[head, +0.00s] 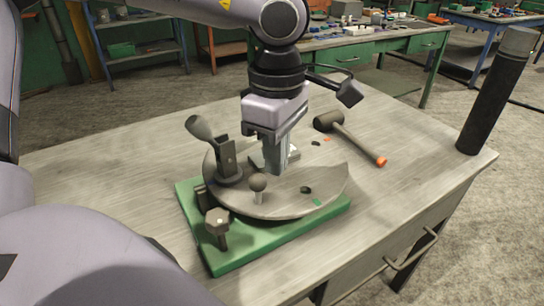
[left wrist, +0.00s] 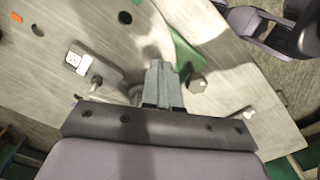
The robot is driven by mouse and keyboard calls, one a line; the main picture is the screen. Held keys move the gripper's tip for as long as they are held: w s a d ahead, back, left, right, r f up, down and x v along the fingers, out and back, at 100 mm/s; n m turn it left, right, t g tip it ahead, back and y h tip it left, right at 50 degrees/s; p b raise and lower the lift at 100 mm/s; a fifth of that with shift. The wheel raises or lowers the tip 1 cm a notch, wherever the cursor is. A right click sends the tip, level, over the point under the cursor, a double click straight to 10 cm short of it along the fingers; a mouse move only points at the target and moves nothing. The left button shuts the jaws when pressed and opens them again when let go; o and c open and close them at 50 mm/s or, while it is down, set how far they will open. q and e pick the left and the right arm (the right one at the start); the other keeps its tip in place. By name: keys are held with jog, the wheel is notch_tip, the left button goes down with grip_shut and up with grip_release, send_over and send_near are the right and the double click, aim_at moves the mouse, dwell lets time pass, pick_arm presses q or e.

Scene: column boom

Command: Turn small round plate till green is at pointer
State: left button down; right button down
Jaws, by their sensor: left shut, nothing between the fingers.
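The small round grey plate (head: 285,206) lies on a green base (head: 265,237) on the table. A round-headed knob (head: 257,183) stands up from the plate's front. I cannot make out which part is the pointer. My left gripper (head: 275,167) points down over the plate, shut and empty, behind the knob; I cannot tell whether it touches the plate. Its shut fingers show in the left wrist view (left wrist: 163,85). My right gripper is not in view.
A lever clamp (head: 226,160) and a hex-headed post (head: 217,220) stand at the base's left side. A mallet (head: 350,138) lies behind the plate. A dark upright cylinder (head: 492,95) stands at the table's right corner. The table right of the plate is clear.

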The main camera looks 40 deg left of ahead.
aim_at(253, 177)
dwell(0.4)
pick_arm(q)
jog(key=shift+f+b, duration=2.65)
jog(key=shift+f, duration=0.05)
jog(key=shift+a, duration=0.1)
jog(key=shift+s+a, duration=0.5)
jog(key=shift+a, duration=0.3)
jog(key=shift+s+a+b, duration=0.35)
jog(key=shift+a, duration=0.4)
